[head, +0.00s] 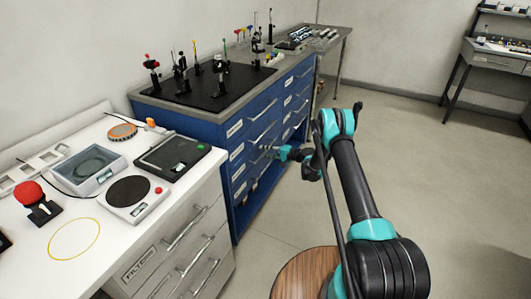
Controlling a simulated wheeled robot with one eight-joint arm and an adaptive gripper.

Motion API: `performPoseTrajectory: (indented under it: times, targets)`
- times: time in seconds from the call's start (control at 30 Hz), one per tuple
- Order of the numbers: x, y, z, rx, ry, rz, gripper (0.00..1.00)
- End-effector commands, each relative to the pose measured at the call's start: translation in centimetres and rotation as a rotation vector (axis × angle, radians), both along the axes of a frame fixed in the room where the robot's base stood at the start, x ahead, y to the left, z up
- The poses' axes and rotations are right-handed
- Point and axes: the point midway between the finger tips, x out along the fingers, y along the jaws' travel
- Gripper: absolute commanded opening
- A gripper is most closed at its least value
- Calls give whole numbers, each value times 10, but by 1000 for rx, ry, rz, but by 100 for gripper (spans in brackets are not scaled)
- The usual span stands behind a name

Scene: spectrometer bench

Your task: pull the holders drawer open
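A blue drawer cabinet (222,140) stands beyond the white bench, with several drawers in two columns. Each drawer has a bar handle and a small white label. The labels are too small to read, so I cannot tell which is the holders drawer. My gripper (268,152) is at the front of the blue cabinet, close to a handle around mid-height. It is small and partly dark there, and I cannot tell whether its fingers are around the handle or touching it. The drawers in view look closed.
A white bench (90,225) with scales, a red-topped device (36,198) and grey drawers stands at left. Optics posts stand on a black board (212,88) atop the blue cabinet. A round wooden top (300,275) is below my arm. The floor at right is clear.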

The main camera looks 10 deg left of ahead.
Motion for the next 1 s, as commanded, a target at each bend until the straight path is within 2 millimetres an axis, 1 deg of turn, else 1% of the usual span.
performPoseTrajectory:
  times: [0.13,0.37,0.83,1.0]
  targets:
    - [0,0,0,0,0,0,29]
    - [0,0,0,0,0,0,1]
    - [0,-1,0,0,0,0,0]
    - [-3,-12,0,0,0,-1,0]
